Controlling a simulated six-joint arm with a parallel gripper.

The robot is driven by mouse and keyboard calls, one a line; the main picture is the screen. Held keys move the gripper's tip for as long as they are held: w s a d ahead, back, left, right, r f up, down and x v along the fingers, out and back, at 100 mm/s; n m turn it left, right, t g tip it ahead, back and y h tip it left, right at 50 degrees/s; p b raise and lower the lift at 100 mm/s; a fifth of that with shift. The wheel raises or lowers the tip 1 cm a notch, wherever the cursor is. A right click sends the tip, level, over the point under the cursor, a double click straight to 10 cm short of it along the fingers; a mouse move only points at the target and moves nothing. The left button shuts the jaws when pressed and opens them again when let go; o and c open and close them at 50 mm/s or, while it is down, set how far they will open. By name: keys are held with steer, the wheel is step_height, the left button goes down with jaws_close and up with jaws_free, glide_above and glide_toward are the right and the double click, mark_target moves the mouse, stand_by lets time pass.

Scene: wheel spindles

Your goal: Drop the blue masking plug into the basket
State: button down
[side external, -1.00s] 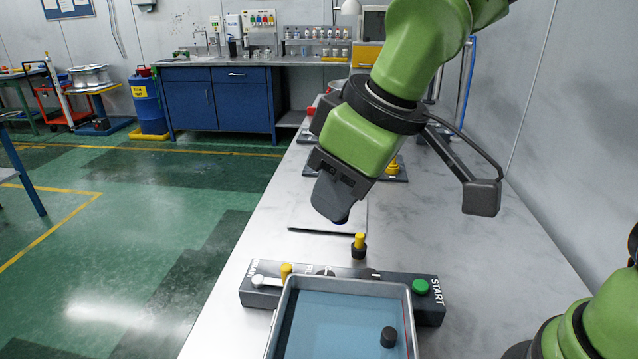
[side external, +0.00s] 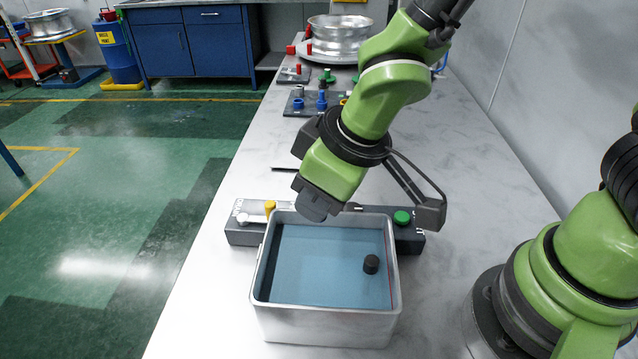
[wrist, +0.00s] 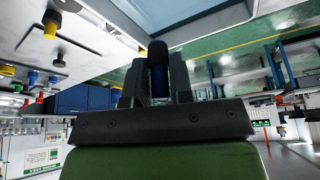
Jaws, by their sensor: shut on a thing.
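My gripper (side external: 313,211) is over the far rim of the basket (side external: 325,323) in the side external view, tilted downward. In the wrist view its two fingers (wrist: 157,84) are shut on the blue masking plug (wrist: 158,78), which has a dark blue body and a black end. The plug is hidden by the fingers in the side external view. The basket is a grey metal box with a blue floor; its pale wall also shows at the top of the wrist view (wrist: 130,14). A short black plug (side external: 371,264) stands in its right part.
Farther back are blue plugs (side external: 321,99), red plugs (side external: 298,68) and a silver wheel (side external: 340,36). The bench (side external: 480,190) is clear right of the arm.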

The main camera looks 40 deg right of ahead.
stand_by(0.4)
steer(key=c, duration=0.9)
jaws_free()
steer(key=v, duration=1)
steer(key=s+d+r+m+t, duration=0.1)
steer(key=s+d+r+m, duration=0.1)
steer(key=d+m, duration=0.1)
steer(key=s+d+r+m+t, duration=0.1)
steer(key=s+d+r+m, duration=0.1)
steer(key=s+d+m, duration=0.1)
steer(key=s+d+r+m+t, duration=0.1)
steer(key=s+d+r+m, duration=0.1)
steer(key=d, duration=0.3)
steer(key=shift+s+d+r+m, duration=0.2)
steer(key=shift+s+m, duration=0.2)
steer(key=shift+s, duration=0.2)
